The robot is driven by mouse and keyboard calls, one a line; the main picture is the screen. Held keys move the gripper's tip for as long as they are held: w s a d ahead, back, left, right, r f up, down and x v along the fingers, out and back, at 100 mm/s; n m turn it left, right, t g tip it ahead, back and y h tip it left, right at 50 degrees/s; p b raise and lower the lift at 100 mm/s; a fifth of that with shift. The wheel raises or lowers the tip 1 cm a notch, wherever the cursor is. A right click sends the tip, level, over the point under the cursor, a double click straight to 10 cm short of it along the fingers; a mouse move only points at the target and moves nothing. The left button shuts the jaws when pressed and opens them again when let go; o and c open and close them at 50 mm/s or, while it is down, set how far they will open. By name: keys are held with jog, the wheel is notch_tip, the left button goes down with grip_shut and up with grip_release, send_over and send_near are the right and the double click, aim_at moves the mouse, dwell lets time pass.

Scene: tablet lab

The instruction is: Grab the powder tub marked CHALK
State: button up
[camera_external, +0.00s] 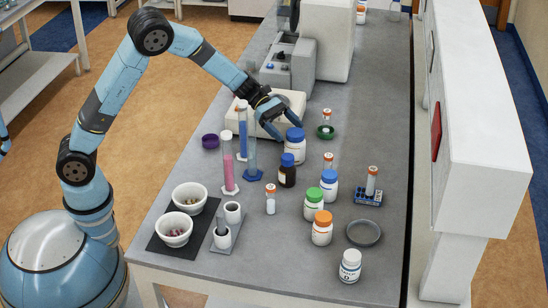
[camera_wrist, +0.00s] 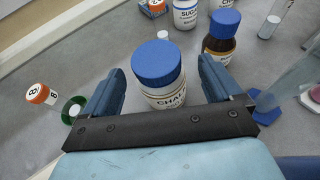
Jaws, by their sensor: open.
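The CHALK tub is a white round tub with a blue lid. In the wrist view the tub (camera_wrist: 163,88) stands between my fingers, its label partly readable as "CHA". In the external view the tub (camera_external: 294,150) stands upright on the grey bench in front of the balance-like box. My gripper (camera_external: 284,124) is open, its fingers reaching down beside the tub's lid. In the wrist view my gripper (camera_wrist: 162,68) has one blue finger on each side of the tub, with visible gaps. The tub's lower part is hidden by the gripper bar.
A brown bottle (camera_external: 287,174) with a blue cap stands close in front of the tub. Tall cylinders (camera_external: 242,130) stand to its left. A vial in a green stand (camera_external: 326,130) is to its right. Blue-, green- and orange-lidded tubs (camera_external: 322,232) stand nearer the front.

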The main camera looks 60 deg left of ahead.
aim_at(295, 146)
jog(key=shift+w+x, duration=0.2)
jog(key=shift+x, duration=2)
jog(key=shift+r, duration=0.1)
jog(key=shift+c, duration=0.3)
jog(key=c, duration=1.2)
